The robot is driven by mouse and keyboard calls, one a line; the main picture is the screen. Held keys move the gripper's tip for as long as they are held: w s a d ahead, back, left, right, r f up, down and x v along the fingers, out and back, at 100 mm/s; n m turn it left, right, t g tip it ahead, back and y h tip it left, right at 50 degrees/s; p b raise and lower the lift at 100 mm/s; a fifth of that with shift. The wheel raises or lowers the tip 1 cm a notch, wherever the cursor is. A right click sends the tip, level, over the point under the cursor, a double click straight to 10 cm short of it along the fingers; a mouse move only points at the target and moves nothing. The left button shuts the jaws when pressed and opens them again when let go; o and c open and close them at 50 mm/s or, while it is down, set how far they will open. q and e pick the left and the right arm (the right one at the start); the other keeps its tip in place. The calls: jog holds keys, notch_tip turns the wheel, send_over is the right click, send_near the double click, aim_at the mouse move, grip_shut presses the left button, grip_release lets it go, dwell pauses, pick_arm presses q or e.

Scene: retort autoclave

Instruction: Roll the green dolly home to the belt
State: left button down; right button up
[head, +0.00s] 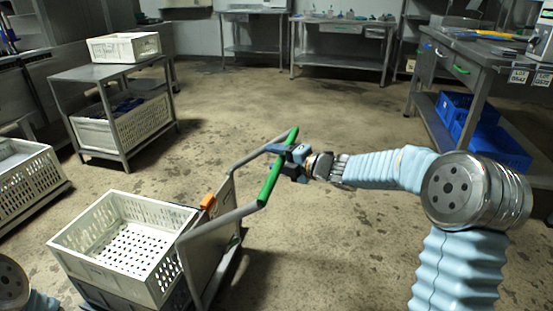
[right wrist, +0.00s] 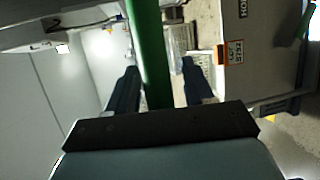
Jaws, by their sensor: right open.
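The dolly (head: 215,240) stands on the floor at the lower middle of the head view. Its grey push frame has a green grip bar (head: 269,181), and a white perforated crate (head: 110,207) rides on it. My right gripper (head: 284,151) is at the green bar. In the right wrist view, the green bar (right wrist: 150,45) passes between the fingers of my right gripper (right wrist: 160,80), which stand apart with a gap on each side. My left gripper is out of view. I cannot clearly make out a belt.
A steel cart (head: 95,73) with white crates stands at the upper left. Another white crate (head: 28,176) is at the left edge. A steel workbench (head: 470,60) with blue bins (head: 495,145) below stands at the right. The floor (head: 330,110) beyond the dolly is clear.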

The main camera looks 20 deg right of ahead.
jog(key=shift+w, duration=0.1)
grip_shut()
jog(key=shift+a, duration=0.2)
